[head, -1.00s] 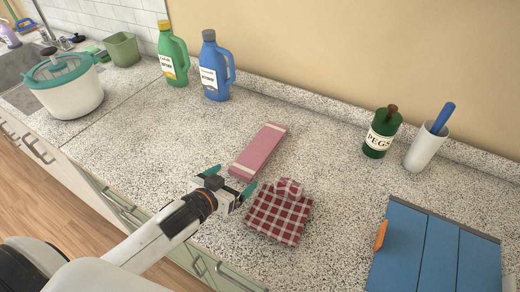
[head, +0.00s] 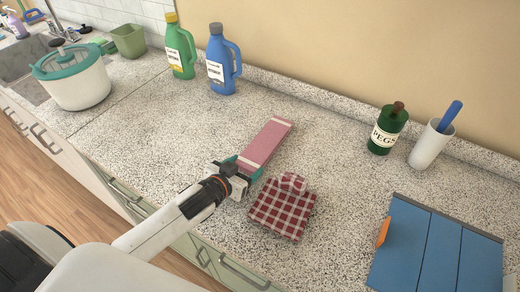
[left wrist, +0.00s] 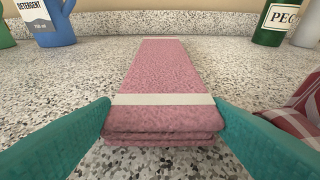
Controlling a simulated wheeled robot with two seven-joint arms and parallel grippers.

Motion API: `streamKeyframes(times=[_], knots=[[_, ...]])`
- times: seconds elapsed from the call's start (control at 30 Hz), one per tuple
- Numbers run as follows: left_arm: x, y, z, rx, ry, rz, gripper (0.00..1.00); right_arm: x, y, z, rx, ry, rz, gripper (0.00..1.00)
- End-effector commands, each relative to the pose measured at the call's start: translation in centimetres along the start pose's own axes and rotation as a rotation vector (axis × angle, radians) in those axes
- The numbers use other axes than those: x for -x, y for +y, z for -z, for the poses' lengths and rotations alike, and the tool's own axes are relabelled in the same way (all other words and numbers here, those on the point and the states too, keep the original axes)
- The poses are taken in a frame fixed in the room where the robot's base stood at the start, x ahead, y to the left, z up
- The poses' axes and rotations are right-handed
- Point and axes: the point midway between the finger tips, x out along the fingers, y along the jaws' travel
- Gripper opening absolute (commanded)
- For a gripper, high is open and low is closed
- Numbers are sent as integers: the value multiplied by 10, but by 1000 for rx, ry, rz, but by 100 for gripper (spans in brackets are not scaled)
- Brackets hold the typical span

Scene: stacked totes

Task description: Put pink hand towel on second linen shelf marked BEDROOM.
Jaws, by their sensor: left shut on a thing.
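The pink hand towel (head: 266,143) lies folded in a long strip on the speckled counter, with a pale band near each end. My left gripper (head: 244,168) is at its near end, with teal fingers on either side. In the left wrist view the towel (left wrist: 163,75) runs straight away from the camera, and the fingers of the left gripper (left wrist: 163,128) close on its near end from both sides. The towel still rests on the counter. No linen shelf and no BEDROOM label show. My right gripper is out of view.
A red checked cloth item (head: 283,207) lies close to the right of the left gripper. A blue panelled board (head: 432,250) is at the right front. Green (head: 180,48) and blue (head: 221,62) bottles, a PEGS bottle (head: 386,130) and a white cup (head: 430,146) stand along the back.

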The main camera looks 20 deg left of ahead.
Motion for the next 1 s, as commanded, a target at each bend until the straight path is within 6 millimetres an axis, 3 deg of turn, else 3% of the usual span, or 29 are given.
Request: streamKeyframes(times=[0.17,0.6,1.0], knots=[[3,0,-9,-1,-4,0,39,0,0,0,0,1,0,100],[34,-1,-83,1,-5,-2,39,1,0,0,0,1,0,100],[64,-48,-107,57,-2,-119,39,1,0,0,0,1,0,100]])
